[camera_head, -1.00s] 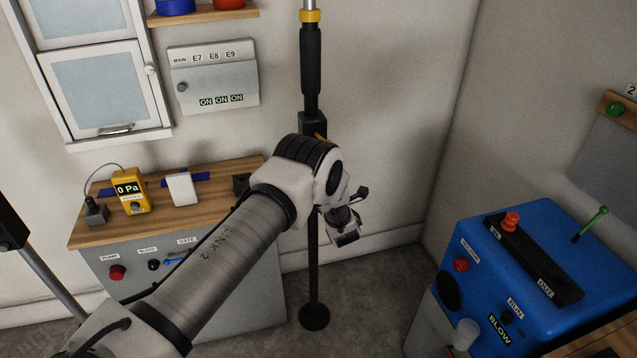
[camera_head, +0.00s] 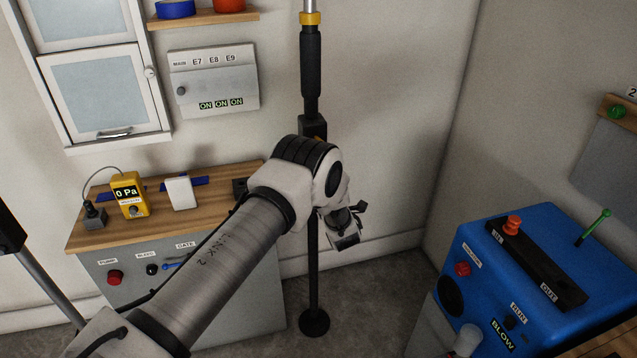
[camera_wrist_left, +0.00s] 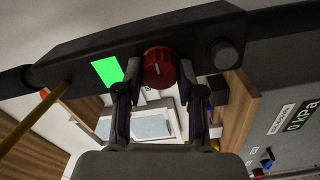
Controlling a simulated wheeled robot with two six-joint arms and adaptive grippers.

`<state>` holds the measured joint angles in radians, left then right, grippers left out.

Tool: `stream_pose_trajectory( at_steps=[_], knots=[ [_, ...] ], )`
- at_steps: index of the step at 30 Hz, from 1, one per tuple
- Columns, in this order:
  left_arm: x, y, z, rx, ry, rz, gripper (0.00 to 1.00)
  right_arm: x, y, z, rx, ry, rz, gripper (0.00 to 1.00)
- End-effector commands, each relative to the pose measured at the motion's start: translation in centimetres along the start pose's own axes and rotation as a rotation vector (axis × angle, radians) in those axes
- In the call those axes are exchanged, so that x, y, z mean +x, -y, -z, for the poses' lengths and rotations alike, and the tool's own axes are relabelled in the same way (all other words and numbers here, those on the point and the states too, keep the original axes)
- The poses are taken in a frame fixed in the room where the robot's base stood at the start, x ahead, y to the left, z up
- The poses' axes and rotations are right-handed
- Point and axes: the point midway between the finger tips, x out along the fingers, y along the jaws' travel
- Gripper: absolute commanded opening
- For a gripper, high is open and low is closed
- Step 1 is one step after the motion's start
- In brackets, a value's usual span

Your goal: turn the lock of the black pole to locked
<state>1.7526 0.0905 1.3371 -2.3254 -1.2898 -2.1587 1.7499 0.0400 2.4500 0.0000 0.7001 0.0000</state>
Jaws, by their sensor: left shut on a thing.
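The black pole (camera_head: 311,75) stands upright before the wall, with a yellow collar near its top and a round foot on the floor. Its black lock housing (camera_head: 309,124) is partly hidden behind my left arm in the head view. In the left wrist view the housing (camera_wrist_left: 195,38) carries a ribbed red lock knob (camera_wrist_left: 159,67) and a bright green patch (camera_wrist_left: 107,71). My left gripper (camera_wrist_left: 160,85) is shut on the red knob, one finger on each side. The fingers are hidden in the head view. My right gripper is not in view.
A blue machine (camera_head: 540,270) stands at the right. A switch panel (camera_head: 213,80) and a cabinet (camera_head: 105,95) hang on the wall. Floor is clear around the pole's foot.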

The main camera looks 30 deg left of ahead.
Motion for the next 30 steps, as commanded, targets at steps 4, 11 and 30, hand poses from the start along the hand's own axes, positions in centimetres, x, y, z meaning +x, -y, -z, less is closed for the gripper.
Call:
stream_pose_trajectory(
  at_steps=[4,11,30],
  knots=[
    [0.0,-0.1,0.0,-0.001,0.001,-0.001,0.03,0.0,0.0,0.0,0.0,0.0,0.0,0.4],
    [0.0,0.0,0.0,-0.001,0.001,-0.001,0.63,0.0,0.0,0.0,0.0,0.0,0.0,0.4],
    [-9.6,0.0,-0.2,0.003,0.005,-0.001,0.63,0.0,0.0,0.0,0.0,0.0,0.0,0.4]
  ],
)
